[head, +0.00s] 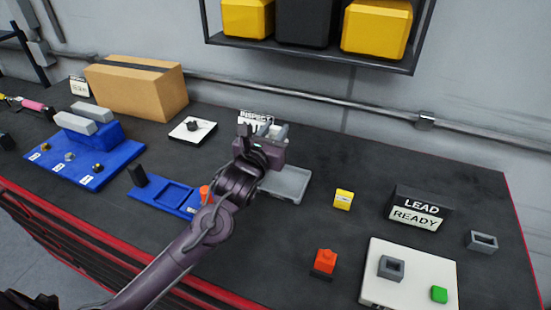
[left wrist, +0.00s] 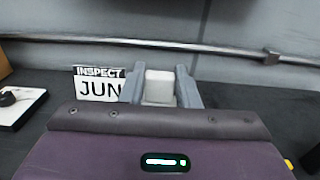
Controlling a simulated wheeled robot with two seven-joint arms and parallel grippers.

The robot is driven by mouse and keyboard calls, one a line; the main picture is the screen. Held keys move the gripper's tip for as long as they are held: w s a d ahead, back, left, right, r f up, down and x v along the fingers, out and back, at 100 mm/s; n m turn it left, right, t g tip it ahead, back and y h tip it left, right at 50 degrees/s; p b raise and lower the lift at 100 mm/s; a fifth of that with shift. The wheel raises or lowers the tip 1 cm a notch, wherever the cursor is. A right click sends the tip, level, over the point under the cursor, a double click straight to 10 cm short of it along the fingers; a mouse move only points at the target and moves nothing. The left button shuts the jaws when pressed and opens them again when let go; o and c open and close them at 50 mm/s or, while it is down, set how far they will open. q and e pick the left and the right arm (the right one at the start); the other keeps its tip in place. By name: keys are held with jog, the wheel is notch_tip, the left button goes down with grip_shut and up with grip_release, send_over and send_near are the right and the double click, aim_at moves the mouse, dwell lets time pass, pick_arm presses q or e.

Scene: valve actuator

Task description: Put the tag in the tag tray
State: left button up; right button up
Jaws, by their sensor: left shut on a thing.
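My left gripper (head: 270,131) is at the back middle of the bench, above or just behind a shallow grey tray (head: 290,184). It is shut on a pale grey block, seen between the two grey fingers in the left wrist view (left wrist: 159,87). I cannot tell for sure that this block is the tag, or how high it is. A white card reading INSPECT JUN (left wrist: 98,84) stands to the left of the fingers, apart from them; in the head view the card (head: 256,117) is partly hidden. My arm hides part of the tray. My right gripper is out of view.
A blue fixture (head: 150,191) lies left of my arm. A white pad (head: 192,130) and a cardboard box (head: 140,88) are at the back left. A small yellow block (head: 343,200), a red-orange part (head: 325,261) and a LEAD READY sign (head: 418,208) are right of the tray.

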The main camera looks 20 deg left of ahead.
pick_arm(q)
notch_tip(320, 180, down, 9)
jog(key=shift+w+r+p, duration=0.1)
jog(key=shift+p, duration=0.65)
jog(key=shift+f, duration=0.45)
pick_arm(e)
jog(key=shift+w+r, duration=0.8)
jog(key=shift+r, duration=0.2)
pick_arm(q)
jog(key=shift+f, duration=0.1)
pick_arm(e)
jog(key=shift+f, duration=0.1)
